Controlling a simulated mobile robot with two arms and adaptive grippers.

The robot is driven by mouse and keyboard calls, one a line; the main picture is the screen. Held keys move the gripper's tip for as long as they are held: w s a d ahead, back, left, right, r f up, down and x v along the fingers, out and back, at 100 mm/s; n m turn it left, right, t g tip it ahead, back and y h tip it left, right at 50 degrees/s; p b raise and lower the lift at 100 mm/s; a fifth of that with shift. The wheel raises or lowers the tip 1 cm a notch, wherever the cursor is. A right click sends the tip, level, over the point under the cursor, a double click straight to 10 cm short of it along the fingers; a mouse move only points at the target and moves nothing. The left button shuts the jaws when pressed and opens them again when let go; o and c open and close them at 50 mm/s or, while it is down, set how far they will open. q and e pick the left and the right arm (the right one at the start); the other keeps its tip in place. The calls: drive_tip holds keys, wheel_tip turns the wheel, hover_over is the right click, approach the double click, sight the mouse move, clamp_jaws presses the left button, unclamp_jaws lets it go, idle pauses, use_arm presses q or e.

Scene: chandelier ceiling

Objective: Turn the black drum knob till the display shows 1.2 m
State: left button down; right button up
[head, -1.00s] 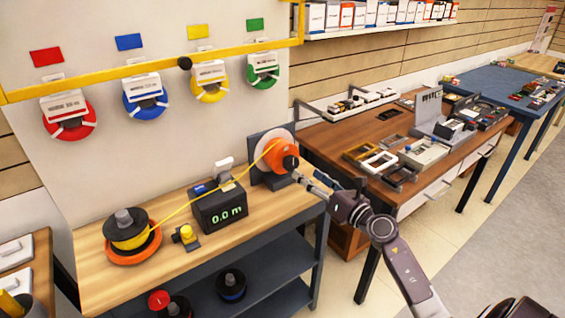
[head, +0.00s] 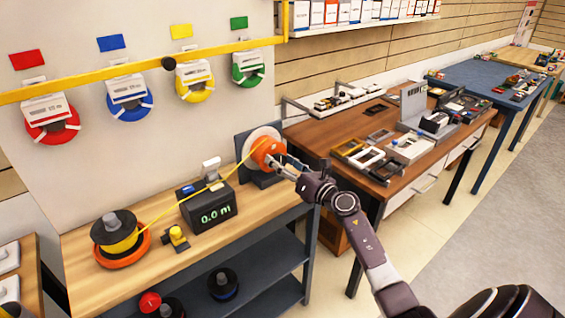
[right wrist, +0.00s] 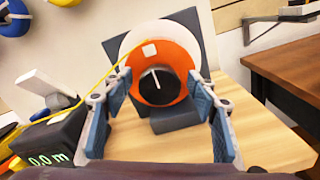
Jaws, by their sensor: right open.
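The black drum knob (right wrist: 161,86) has a white pointer line and sits at the centre of the orange drum (right wrist: 178,58), which also shows in the head view (head: 266,150). The display (head: 215,215) is a black box reading 0.0 m, and it also shows in the right wrist view (right wrist: 50,155). A yellow wire runs from the spool (head: 117,236) over the box to the drum. My right gripper (right wrist: 163,100) is open, one finger each side of the knob, apparently not touching it. In the head view the gripper (head: 282,165) partly hides the knob. My left gripper is out of view.
A small yellow device (head: 175,237) stands on the bench (head: 150,285) before the display. More spools lie on the shelf below. A brown table (head: 385,195) with many small items stands to the right. Coloured reels hang on the wall panel.

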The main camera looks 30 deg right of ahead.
drive_tip(key=shift+c, duration=0.4)
drive_tip(key=c, duration=1.1)
